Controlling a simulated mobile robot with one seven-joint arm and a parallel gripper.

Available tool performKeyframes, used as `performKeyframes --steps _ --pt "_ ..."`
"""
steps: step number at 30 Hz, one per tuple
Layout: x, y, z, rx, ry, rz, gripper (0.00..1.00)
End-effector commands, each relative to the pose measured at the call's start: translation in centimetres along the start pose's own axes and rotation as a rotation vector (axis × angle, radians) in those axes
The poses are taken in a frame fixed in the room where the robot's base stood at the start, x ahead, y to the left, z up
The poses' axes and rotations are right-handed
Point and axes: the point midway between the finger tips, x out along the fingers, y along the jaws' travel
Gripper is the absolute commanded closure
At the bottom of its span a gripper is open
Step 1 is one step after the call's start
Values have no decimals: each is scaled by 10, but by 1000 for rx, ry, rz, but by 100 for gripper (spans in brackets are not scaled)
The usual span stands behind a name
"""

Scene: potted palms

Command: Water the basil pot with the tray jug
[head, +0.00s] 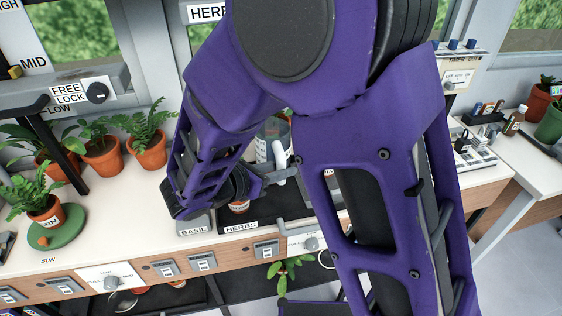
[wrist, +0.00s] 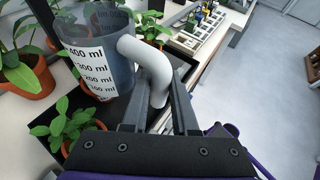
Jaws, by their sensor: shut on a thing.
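My gripper (wrist: 158,98) is shut on the white handle (wrist: 150,62) of a clear grey jug (wrist: 88,60) with ml marks. The jug looks close to upright in the wrist view. In the head view, the jug (head: 270,138) is partly hidden by my arm, and my gripper (head: 277,174) is at its handle. A leafy green plant in a terracotta pot (wrist: 84,138) sits below the jug in the wrist view. A small terracotta pot (head: 239,207) shows behind my gripper in the head view, near the BASIL label (head: 193,231); its own label is unreadable.
A HERBS label (head: 240,228) marks the dark tray at the bench front. Several potted ferns, one being a terracotta pot (head: 103,156), stand at left. A fern pot (head: 46,216) sits on a green disc (head: 62,232).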

Motion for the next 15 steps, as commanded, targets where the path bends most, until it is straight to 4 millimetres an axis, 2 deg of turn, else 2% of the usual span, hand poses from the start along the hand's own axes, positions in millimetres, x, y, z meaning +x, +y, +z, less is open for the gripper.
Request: performKeyframes --steps 1,7,9,15 --pt "4 0 -8 -8 5 -4 100" --pt "12 -1 -31 -38 27 -15 100" --pt "10 -2 -27 -66 48 -28 100" --pt "14 -3 -38 -136 98 -57 100"
